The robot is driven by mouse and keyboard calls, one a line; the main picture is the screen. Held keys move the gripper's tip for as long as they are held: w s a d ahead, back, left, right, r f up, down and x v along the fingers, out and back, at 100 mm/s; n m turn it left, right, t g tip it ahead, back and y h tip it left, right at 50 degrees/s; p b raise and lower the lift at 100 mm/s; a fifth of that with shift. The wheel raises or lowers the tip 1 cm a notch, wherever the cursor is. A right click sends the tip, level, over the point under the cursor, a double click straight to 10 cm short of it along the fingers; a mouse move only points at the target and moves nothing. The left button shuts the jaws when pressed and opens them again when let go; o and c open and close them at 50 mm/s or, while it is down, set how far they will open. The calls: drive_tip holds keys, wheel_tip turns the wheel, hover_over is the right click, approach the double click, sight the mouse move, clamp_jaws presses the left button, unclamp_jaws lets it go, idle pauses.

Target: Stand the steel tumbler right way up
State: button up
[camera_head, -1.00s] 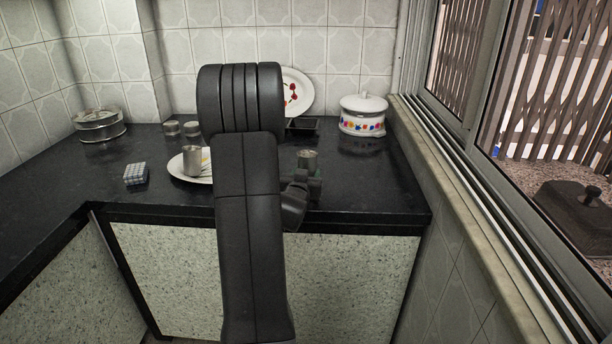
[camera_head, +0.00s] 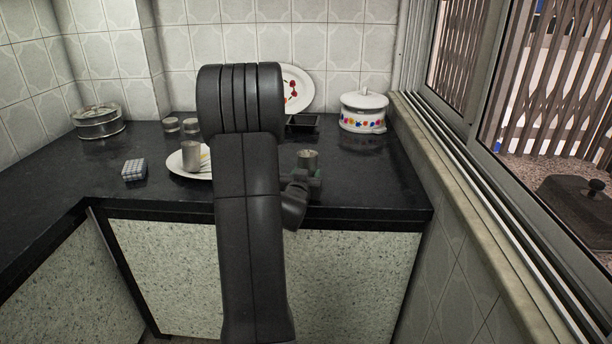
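A steel tumbler (camera_head: 307,160) stands upright on its axis near the front of the dark counter, right of my arm. I cannot tell whether its top end is mouth or base. My gripper (camera_head: 311,178) is low at this tumbler's near side, partly hidden by my wrist. Its fingers are too small and dark to show whether they are open or shut on it. Another steel tumbler (camera_head: 191,156) stands at the white plate (camera_head: 175,163), left of my arm. Two more steel tumblers (camera_head: 171,125) (camera_head: 191,126) stand farther back.
A checkered box (camera_head: 134,170) and a round steel tin (camera_head: 98,122) are on the left. A lidded white pot (camera_head: 363,112), a dark tray (camera_head: 302,122) and a leaning decorated plate (camera_head: 298,88) are at the back. The counter's right front (camera_head: 385,190) is clear. The window ledge (camera_head: 460,180) bounds the right side.

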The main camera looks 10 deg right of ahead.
drive_tip(key=o, duration=1.3)
drive_tip(key=shift+s, duration=0.1)
drive_tip(key=v, duration=1.3)
drive_tip(key=shift+s+a, duration=0.1)
drive_tip(key=shift+s, duration=0.25)
drive_tip(key=shift+w, duration=0.1)
drive_tip(key=x, duration=1.3)
drive_tip(key=shift+w+f, duration=0.1)
drive_tip(key=shift+w, duration=0.2)
drive_tip(key=shift+r+p, duration=0.35)
drive_tip(key=shift+p, duration=0.05)
